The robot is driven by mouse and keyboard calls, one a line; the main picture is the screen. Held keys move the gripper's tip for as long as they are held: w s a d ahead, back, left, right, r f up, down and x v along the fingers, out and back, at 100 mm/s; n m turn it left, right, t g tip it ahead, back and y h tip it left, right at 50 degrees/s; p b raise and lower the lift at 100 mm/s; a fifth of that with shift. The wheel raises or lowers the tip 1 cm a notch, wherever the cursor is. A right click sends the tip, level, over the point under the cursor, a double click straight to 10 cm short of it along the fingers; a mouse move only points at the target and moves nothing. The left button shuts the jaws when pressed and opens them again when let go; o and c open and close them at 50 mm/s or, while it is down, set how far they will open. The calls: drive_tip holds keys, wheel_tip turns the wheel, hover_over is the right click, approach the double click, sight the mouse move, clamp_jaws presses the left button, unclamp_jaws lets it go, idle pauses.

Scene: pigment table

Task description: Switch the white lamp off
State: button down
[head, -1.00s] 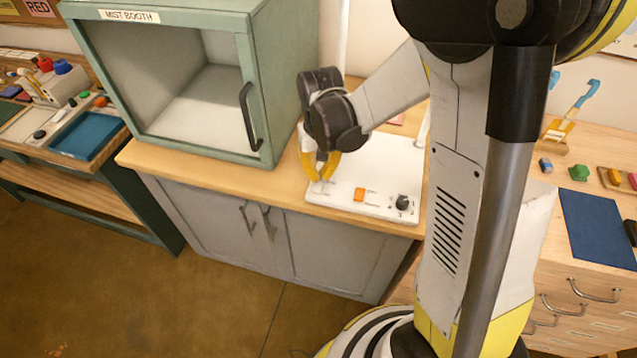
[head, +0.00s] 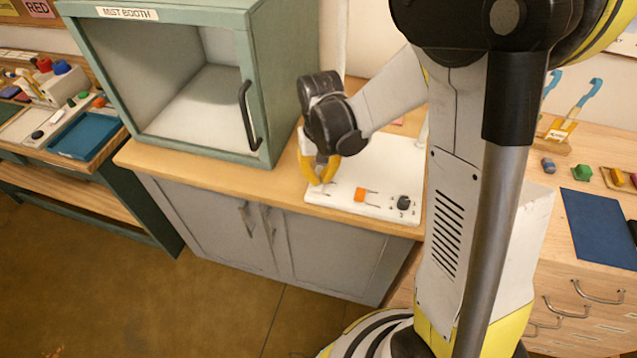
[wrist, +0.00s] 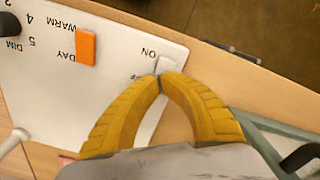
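The white lamp's base panel (head: 385,165) lies on the wooden counter, and it fills the left of the wrist view (wrist: 60,105). A small white switch (wrist: 167,64) sits near the panel's edge, beside an ON label and a second label partly hidden by a finger. My gripper (wrist: 159,75) is shut, its yellow fingertips together right at the switch. I cannot tell whether they touch it or which way it is tipped. In the head view my gripper (head: 321,182) is low over the panel's front left corner and hides the switch.
The panel also has an orange switch (head: 360,195), with WARM and DAY labels, and a black knob (head: 403,202). The green mist booth (head: 262,95) stands close to the left. Bare counter (head: 225,182) runs along the front. A blue mat (head: 600,228) lies on the right-hand table.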

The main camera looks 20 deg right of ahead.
drive_tip(key=shift+r+p, duration=2.55)
drive_tip(key=shift+r, duration=0.95)
drive_tip(key=shift+s+r, duration=0.15)
drive_tip(key=shift+r, duration=0.1)
drive_tip(key=s+r+n+t+b, duration=0.1)
drive_tip(key=s+r+t+b, duration=0.3)
drive_tip(key=s+r+t, duration=0.3)
drive_tip(key=s+r, duration=0.3)
drive_tip(key=s, duration=0.2)
drive_tip(key=shift+s, duration=0.25)
